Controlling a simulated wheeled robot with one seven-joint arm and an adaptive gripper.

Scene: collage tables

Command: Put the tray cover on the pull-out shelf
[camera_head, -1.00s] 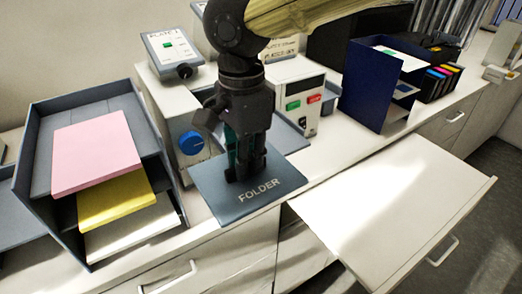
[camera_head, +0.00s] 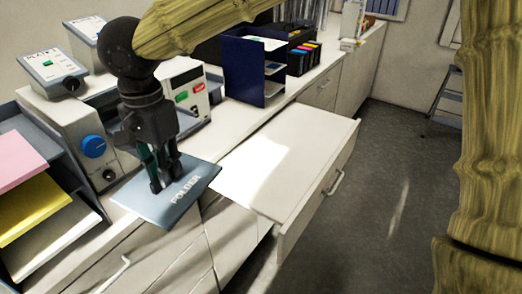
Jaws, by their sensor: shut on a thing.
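The tray cover is a flat blue-grey panel (camera_head: 145,207) lettered "FOLDER", at the lower left of the head view. My gripper (camera_head: 168,186) points down and is shut on it near its middle; the fingers hide the exact grip. The panel looks a little tilted and hangs over the counter's front edge; whether it touches the counter is unclear. The pull-out shelf (camera_head: 290,160) is a bare white board extending from the counter, just right of the panel. The panel's right corner is at the shelf's left end, and I cannot tell whether they touch.
A letter tray with pink, yellow and white sheets (camera_head: 28,205) stands at the left. A device with a blue knob (camera_head: 93,146) is behind my gripper. A dark blue organiser (camera_head: 240,72) and colored cartridges (camera_head: 303,60) stand behind the shelf. Open floor (camera_head: 395,175) lies right.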

